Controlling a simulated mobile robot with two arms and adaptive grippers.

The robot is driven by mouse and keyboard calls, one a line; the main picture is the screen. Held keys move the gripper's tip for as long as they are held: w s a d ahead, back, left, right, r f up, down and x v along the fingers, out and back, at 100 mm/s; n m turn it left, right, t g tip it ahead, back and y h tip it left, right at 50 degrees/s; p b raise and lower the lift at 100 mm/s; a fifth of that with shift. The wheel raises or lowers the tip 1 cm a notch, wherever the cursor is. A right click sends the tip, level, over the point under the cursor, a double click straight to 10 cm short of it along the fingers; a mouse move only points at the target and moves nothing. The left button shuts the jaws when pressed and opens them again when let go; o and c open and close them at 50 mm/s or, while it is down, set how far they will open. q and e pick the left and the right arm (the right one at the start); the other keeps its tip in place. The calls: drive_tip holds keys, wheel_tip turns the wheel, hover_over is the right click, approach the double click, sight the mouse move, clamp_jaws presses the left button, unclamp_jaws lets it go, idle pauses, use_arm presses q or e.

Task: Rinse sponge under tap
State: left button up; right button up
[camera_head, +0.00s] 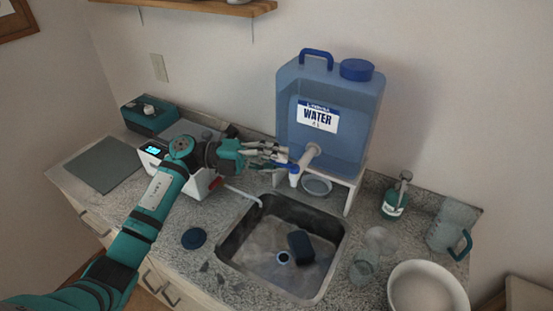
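A dark blue sponge (301,246) lies in the steel sink (235,246), just right of the drain. The tap (307,158) is a white spout with a blue lever low on the front of a blue water container (346,105), above the sink's back edge. My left gripper (283,158) reaches in from the left, with its fingertips beside the tap's blue lever. Its fingers look apart, with nothing seen held between them. Whether a fingertip touches the lever is too small to tell. My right gripper is not in view.
A teal soap bottle (395,198), clear glasses (365,263), a jug (451,228) and a white bowl (421,287) crowd the counter at right. A small dish (316,186) sits under the container's stand. A white device (169,152) is behind my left arm. A dark round disc (194,238) lies left of the sink.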

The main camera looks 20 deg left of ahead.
use_arm(q)
clamp_jaws()
drive_tip(key=shift+s+d+n+t+y+p, duration=0.1)
drive_tip(key=shift+s+n+t+y+p, duration=0.3)
drive_tip(key=shift+n+t+y+p, duration=0.6)
drive_tip(key=shift+s+a+n+t+y+p, duration=0.1)
drive_tip(key=shift+s+n+t+y+p, duration=0.35)
drive_tip(key=shift+n+t+p, duration=1.1)
drive_tip(key=shift+s+d+n+t+y+p, duration=0.1)
drive_tip(key=shift+s+n+t+y+p, duration=0.45)
drive_tip(key=shift+t+p, duration=1.25)
drive_tip(key=shift+w+f, duration=0.1)
drive_tip(key=shift+w, duration=0.05)
drive_tip(key=o, duration=0.5)
unclamp_jaws()
drive_tip(key=v, duration=1.2)
